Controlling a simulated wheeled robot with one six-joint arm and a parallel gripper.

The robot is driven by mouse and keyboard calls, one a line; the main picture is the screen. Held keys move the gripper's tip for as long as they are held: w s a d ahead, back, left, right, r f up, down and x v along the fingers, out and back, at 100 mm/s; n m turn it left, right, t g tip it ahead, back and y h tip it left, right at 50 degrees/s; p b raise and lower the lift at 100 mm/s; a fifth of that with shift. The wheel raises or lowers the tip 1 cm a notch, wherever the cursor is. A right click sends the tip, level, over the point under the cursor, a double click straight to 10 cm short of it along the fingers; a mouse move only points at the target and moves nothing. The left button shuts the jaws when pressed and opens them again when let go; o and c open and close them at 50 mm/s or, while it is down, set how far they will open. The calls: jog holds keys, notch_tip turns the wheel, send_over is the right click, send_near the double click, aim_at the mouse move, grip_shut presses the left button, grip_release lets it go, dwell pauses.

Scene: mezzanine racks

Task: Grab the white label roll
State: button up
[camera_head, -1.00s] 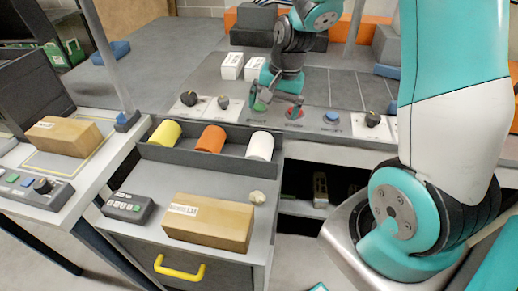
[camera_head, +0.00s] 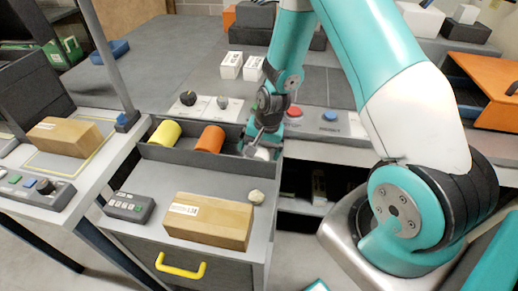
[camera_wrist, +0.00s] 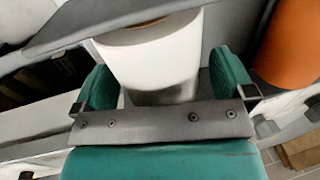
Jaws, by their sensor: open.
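The white label roll (camera_wrist: 150,60) lies between the two green finger pads of my gripper (camera_wrist: 162,80) in the wrist view. A gap shows beside the roll at the right pad; the left pad is very near its edge. In the head view the roll (camera_head: 262,154) sits at the right end of the dark tray, mostly hidden by my gripper (camera_head: 262,146), which comes down over it from above. The jaws are open around the roll. An orange roll (camera_head: 210,139) stands to its left, and a yellow roll (camera_head: 165,133) farther left.
The dark tray (camera_head: 188,157) has raised walls close around the rolls. In front lie a cardboard box (camera_head: 208,222), a small pale lump (camera_head: 256,197) and a dark button box (camera_head: 130,207). Knobs and buttons (camera_head: 330,116) line the panel behind.

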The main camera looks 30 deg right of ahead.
jog(key=shift+w+f, duration=0.1)
jog(key=shift+f, duration=0.4)
jog(key=shift+c, duration=0.2)
jog(key=c, duration=1.1)
jog(key=shift+o, duration=0.2)
jog(key=shift+r, duration=0.1)
